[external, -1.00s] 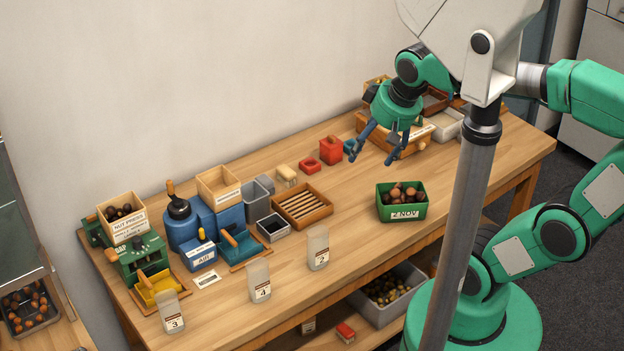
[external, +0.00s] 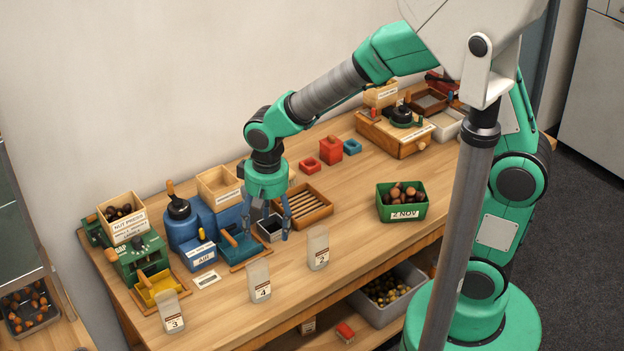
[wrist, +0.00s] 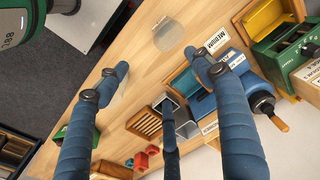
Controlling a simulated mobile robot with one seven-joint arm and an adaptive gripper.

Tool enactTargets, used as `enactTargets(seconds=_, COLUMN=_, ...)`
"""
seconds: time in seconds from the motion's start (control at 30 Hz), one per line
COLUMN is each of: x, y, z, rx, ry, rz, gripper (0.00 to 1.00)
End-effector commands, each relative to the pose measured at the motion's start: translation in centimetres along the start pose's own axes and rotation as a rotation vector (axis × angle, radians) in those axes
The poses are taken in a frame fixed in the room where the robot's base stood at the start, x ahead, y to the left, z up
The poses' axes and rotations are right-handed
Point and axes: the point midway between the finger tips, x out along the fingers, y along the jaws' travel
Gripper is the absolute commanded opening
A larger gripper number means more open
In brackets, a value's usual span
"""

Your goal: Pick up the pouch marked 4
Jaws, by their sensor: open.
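The pouch marked 4 (external: 259,274) is a small translucent bag with a white label, standing upright near the table's front edge. Similar pouches marked 2 (external: 318,243) and 3 (external: 171,305) stand to its right and left. My gripper (external: 265,222) is open and empty, pointing down above the table, behind the pouch marked 4 in the external view and apart from it. In the wrist view, a pale see-through pouch (wrist: 169,34) lies beyond my spread fingers (wrist: 156,66); its number cannot be read. Another faint pouch shows beside the left finger.
A green crate of chestnuts (external: 402,212) stands to the right. The table's front strip between the pouches is clear.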

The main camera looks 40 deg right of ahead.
Motion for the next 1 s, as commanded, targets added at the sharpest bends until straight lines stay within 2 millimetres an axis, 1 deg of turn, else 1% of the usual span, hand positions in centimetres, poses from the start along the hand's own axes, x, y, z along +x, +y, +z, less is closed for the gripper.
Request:
enactTargets(seconds=0.03, x=1.4, y=-1.1, z=0.2, rx=-0.003, ry=-0.016, rz=0.009, gripper=0.67)
enactTargets(seconds=0.1, x=2.8, y=-2.2, z=0.4, rx=0.001, ry=-0.028, rz=0.017, gripper=0.67)
enactTargets(seconds=0.2, x=4.3, y=-3.3, z=0.7, rx=0.005, ry=-0.042, rz=0.026, gripper=0.67)
enactTargets(seconds=0.27, x=4.9, y=-3.8, z=0.8, rx=0.006, ry=-0.047, rz=0.03, gripper=0.67)
enactTargets(seconds=0.4, x=5.4, y=-4.1, z=0.9, rx=0.008, ry=-0.051, rz=0.033, gripper=0.67)
enactTargets(seconds=0.77, x=5.6, y=-4.1, z=0.9, rx=0.009, ry=-0.051, rz=0.033, gripper=0.67)
enactTargets(seconds=0.87, x=6.1, y=-4.0, z=1.0, rx=0.009, ry=-0.052, rz=0.034, gripper=0.67)
enactTargets(seconds=1.0, x=7.6, y=-4.0, z=1.1, rx=0.009, ry=-0.052, rz=0.034, gripper=0.67)
